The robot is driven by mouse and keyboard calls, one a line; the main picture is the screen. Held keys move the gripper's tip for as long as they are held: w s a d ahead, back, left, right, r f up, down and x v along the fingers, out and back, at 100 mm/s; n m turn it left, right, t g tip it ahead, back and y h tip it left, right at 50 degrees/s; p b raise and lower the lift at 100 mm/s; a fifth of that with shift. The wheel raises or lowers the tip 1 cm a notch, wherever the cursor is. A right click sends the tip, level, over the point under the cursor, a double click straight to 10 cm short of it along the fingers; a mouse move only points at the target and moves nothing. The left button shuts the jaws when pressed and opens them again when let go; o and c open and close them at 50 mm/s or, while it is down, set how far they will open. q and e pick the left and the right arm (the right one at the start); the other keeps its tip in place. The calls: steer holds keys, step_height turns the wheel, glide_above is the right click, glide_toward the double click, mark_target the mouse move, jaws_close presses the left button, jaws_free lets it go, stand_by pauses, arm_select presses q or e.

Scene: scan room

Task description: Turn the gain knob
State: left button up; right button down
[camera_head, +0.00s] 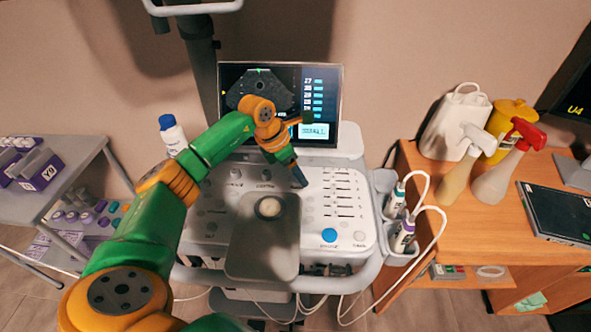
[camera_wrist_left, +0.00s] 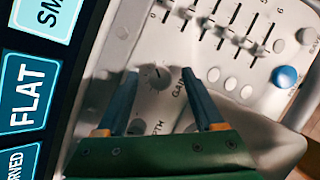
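The gain knob (camera_wrist_left: 159,77) is a small grey round knob with a pointer mark on the light console panel, in the left wrist view. Its label is partly covered by a finger. My left gripper (camera_head: 299,178) is open and points down at the panel in the head view, where it hides the knob. In the wrist view its two blue-grey fingers stand on either side of the knob, with gaps that look clear. I cannot tell how far above the panel the fingertips are. My right gripper is not in view.
A screen (camera_head: 322,100) stands just behind the gripper. Sliders (camera_head: 343,194) and a blue button (camera_head: 329,235) lie to the right. A neighbouring knob (camera_head: 265,174) is close on the left.

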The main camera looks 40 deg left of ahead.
arm_select(q)
steer(key=b+v, duration=0.1)
steer(key=v, duration=0.6)
stand_by(0.4)
